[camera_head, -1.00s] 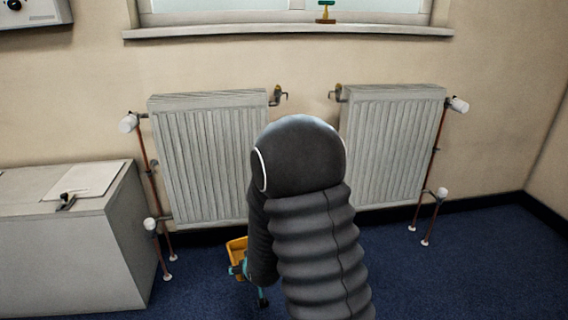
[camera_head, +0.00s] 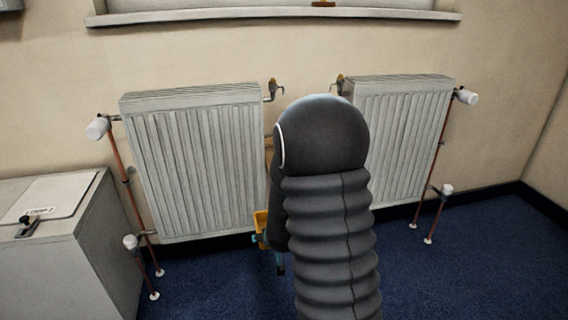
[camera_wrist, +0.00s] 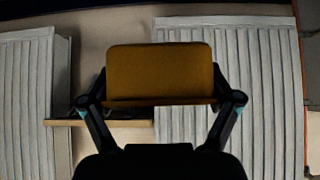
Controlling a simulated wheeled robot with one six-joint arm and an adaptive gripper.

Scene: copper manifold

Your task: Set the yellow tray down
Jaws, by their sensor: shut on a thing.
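The yellow tray (camera_wrist: 160,72) fills the upper middle of the wrist view, its flat yellow face towards the camera. My gripper (camera_wrist: 161,100) is shut on it, with one dark, teal-marked finger at each side. In the head view only a small part of the tray (camera_head: 261,221) shows left of my arm, in front of the left radiator's lower right corner. My gripper (camera_head: 270,245) is mostly hidden there by my arm. The tray is held off the floor; its inside cannot be seen.
A left radiator (camera_head: 195,165) and a right radiator (camera_head: 400,140) hang on the wall, with copper pipes at their outer sides. A tan ledge (camera_wrist: 95,122) shows between them in the wrist view. A grey cabinet (camera_head: 50,250) stands left. Blue floor (camera_head: 215,285) is clear in front.

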